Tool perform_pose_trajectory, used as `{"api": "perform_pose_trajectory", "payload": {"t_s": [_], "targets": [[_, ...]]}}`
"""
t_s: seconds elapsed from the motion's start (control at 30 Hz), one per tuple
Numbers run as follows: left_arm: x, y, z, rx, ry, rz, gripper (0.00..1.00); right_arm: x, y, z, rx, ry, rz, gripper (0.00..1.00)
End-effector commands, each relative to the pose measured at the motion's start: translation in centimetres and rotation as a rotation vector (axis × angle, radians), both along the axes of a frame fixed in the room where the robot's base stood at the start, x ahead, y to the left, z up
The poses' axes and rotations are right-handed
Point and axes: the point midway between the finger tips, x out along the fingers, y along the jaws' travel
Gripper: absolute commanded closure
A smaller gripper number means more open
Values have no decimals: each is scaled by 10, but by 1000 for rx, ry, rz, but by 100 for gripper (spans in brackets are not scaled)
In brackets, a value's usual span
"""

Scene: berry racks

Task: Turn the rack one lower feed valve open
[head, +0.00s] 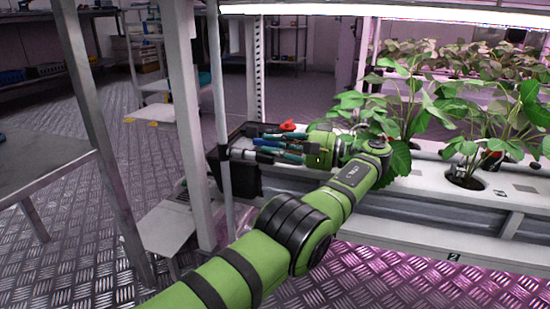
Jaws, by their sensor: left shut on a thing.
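My left gripper (246,149) is at the end of the green arm coming in from the bottom left. Its fingers point left, towards the white upright pipe (220,90) at the rack's end. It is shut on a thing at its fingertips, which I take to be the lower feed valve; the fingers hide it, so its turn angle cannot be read. A small red part (287,125) shows just above the gripper; I cannot tell whether it belongs to the valve. My right gripper is not in view.
The white rack gutter (425,205) with leafy berry plants (405,105) runs to the right, close to my wrist. A grey post (187,120) and a black box (246,180) stand by the gripper.

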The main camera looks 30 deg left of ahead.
Motion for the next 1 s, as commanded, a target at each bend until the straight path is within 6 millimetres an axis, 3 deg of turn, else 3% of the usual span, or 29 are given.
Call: {"api": "perform_pose_trajectory", "payload": {"t_s": [0.53,0.57,1.0], "targets": [[0,1,2,3,0,2,100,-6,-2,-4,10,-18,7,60],[0,1,2,3,0,2,74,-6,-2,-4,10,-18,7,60],[-1,1,1,2,0,5,74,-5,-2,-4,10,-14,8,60]]}}
